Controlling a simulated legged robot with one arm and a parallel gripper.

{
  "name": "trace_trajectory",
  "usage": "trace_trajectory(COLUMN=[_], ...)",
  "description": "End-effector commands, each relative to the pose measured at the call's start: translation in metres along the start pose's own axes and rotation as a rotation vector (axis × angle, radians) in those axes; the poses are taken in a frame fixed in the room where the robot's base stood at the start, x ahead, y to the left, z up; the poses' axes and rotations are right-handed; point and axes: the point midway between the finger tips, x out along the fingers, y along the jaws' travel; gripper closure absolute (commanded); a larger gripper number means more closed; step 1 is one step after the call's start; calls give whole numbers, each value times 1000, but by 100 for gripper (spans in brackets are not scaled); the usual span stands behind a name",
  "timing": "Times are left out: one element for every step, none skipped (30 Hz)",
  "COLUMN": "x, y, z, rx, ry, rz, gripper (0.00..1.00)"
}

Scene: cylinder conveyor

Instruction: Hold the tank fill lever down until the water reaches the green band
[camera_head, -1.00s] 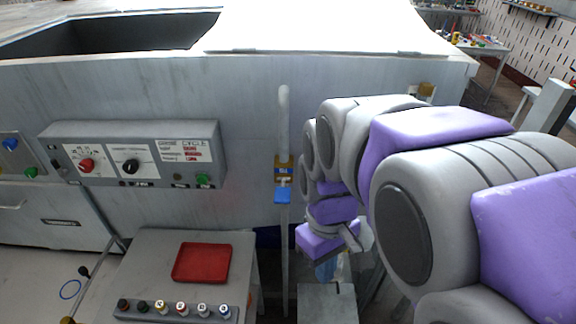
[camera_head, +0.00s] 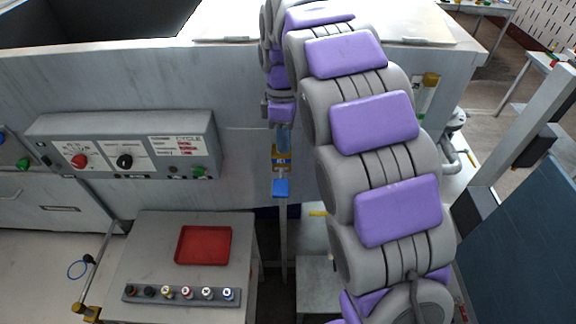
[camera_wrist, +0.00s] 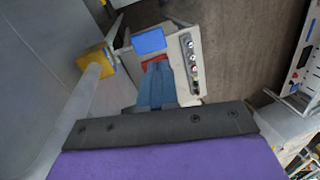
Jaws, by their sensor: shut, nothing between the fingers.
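The fill lever is a blue paddle (camera_head: 281,187) on a brass valve (camera_head: 280,160), on a vertical pipe at the front wall of the grey tank (camera_head: 80,85). My gripper (camera_head: 283,150) points down from above, its bluish fingers shut and empty, close over the valve. In the wrist view the gripper (camera_wrist: 157,70) is just below the blue paddle (camera_wrist: 150,41) in the picture, with the brass valve (camera_wrist: 95,58) to the left. I cannot tell whether the fingers touch the lever. A brass-capped gauge tube (camera_head: 425,98) shows right of my arm; its water level is not readable.
A control box (camera_head: 125,145) with red and black knobs is on the tank wall at left. A cabinet below holds a red tray (camera_head: 203,245) and a row of several small knobs (camera_head: 180,293). A blue-grey panel (camera_head: 525,200) stands at far right.

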Motion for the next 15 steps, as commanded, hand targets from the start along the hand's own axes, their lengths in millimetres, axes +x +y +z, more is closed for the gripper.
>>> trace_trajectory(x=[-2,-2,-3,-4,-5,-5,-5,-5,-5,-5,-5,-5,-4,-4,-4], y=[5,7,10,11,12,14,14,15,15,16,16,16,16,16,16], z=[-6,-9,-12,-14,-16,-18,-19,-19,-20,-20,-20,-20,-20,-20,-20], rx=[-35,-53,-74,-88,-100,-112,-119,-124,-130,-133,-135,-135,-135,-135,-135], ry=[-1,-1,0,0,1,1,1,1,1,2,2,2,2,2,2], rz=[-5,-5,-4,-3,-2,-2,-3,-3,-4,-4,-5,-5,-5,-5,-5], gripper=[100,100,100,100,100,100,100,100,100,100,100,100,100,100,100])
